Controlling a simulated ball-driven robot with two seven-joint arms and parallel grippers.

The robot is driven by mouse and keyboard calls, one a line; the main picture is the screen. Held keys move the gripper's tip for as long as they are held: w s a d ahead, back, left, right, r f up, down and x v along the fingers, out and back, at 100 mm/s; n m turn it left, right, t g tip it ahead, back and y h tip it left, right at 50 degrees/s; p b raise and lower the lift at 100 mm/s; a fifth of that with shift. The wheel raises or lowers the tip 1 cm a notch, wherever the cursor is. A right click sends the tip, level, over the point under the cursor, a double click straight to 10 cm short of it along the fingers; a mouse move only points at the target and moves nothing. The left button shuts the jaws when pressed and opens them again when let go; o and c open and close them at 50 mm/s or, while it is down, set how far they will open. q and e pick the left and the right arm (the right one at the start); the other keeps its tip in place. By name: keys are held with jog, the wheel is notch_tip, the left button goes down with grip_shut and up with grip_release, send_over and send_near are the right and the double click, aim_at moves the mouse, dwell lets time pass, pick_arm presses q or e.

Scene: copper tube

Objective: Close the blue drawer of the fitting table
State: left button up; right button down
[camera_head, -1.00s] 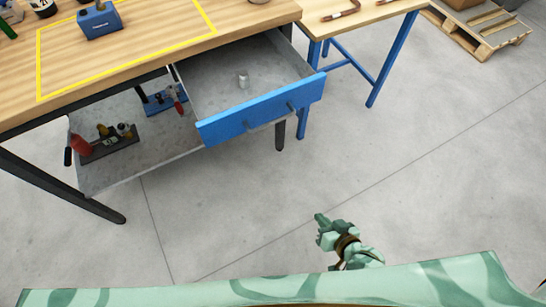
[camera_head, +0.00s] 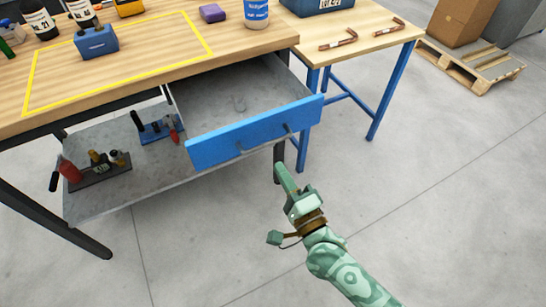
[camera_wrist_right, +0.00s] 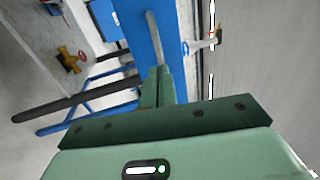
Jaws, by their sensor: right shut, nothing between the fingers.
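The blue drawer (camera_head: 215,150) of the fitting table (camera_head: 150,72) is pulled out, its grey inside open to view. A dark handle (camera_head: 287,128) is on its front. My right gripper (camera_head: 281,172) is shut and empty, just below and in front of the drawer front's right part. The right wrist view shows its closed fingers (camera_wrist_right: 160,88) pointing at the blue front (camera_wrist_right: 136,22), by the end of a grey handle bar (camera_wrist_right: 153,38). I cannot tell whether they touch. My left gripper is out of view.
A lower shelf (camera_head: 110,190) with tool holders is under the table. A side table (camera_head: 370,50) with copper pieces stands at right, with a pallet (camera_head: 470,65) beyond. Bottles and a blue box (camera_head: 96,41) are on the tabletop. The floor in front is clear.

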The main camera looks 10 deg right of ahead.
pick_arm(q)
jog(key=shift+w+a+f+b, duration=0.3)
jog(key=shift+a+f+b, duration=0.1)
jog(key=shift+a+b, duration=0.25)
pick_arm(e)
jog(key=x, duration=0.4)
jog(key=shift+w+a, duration=0.1)
jog(key=shift+w, duration=0.25)
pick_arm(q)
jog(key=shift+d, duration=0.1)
pick_arm(e)
jog(key=shift+w, duration=0.1)
